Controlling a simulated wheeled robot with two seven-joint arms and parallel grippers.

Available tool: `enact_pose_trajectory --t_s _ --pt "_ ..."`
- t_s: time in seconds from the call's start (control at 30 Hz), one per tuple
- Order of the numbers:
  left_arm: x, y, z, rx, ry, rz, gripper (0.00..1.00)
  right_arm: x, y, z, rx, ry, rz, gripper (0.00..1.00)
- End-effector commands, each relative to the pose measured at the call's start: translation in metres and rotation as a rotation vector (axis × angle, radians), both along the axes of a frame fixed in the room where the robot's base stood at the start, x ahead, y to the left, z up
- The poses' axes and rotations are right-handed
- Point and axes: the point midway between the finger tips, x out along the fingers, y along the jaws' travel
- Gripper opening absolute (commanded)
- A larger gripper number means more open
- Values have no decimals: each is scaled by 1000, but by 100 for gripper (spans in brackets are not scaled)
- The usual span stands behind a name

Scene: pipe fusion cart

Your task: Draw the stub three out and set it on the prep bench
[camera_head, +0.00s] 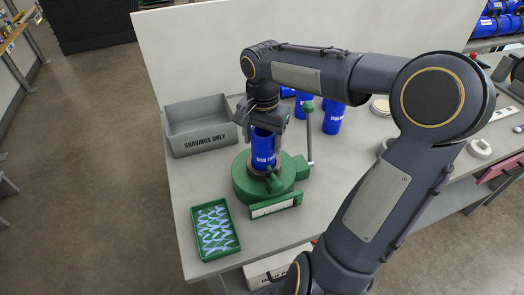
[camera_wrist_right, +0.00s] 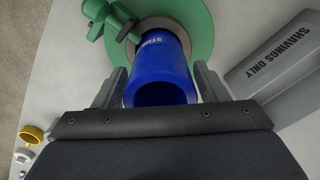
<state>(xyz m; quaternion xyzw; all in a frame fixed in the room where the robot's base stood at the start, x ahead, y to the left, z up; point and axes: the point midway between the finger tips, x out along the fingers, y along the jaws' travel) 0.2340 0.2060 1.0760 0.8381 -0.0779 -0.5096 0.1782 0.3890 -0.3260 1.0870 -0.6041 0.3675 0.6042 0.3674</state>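A blue stub (camera_head: 263,152) stands upright in the round green fixture (camera_head: 246,190); its white lettering is too small to read fully. My right gripper (camera_head: 266,122) is over the stub from above, with a finger on either side of its upper part. In the right wrist view the stub (camera_wrist_right: 162,75) lies between the two fingers (camera_wrist_right: 162,82), its open end facing the camera. The fingers are very close to its wall; I cannot tell whether they press on it. The stub's lower end is hidden in the fixture's grey ring. My left gripper is not in view.
A grey bin marked "SHAVINGS ONLY" (camera_head: 199,141) stands left of the fixture. A green tray (camera_head: 236,244) with a pale zigzag pattern lies at the front left. More blue stubs (camera_head: 333,118) stand behind my arm. A green-knobbed lever (camera_head: 309,130) rises beside the fixture.

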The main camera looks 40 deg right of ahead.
Motion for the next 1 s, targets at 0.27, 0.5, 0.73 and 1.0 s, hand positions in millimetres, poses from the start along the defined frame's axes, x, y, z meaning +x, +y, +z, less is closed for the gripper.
enact_pose_trajectory --t_s 0.27,0.5,0.73,1.0 --pt "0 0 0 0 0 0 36 0 0 0 0 0 0 29" --pt "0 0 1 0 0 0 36 0 0 1 0 -1 0 15" --pt "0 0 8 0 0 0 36 0 0 10 -1 -3 1 15" --pt "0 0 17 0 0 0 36 0 0 21 0 -2 0 15"
